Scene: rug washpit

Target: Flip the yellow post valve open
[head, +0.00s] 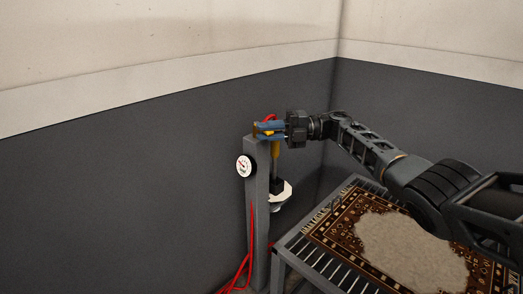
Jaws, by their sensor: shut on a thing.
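The yellow post valve (276,149) is at the top of a grey post (256,205), in the middle of the head view. A yellow part of it hangs down below my gripper. My gripper (264,129) reaches in from the right at the post's top, with its blue fingers shut on the valve. The fingers and gripper body hide much of the valve, so its exact lever angle is hard to tell. A bit of red shows just above the fingers.
A round white gauge (244,166) sits on the post's left side. A red hose (249,245) hangs down the post. A slatted table (291,248) bearing a patterned rug (332,221) stands at lower right, under my arm. Grey-and-white walls close off the corner behind.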

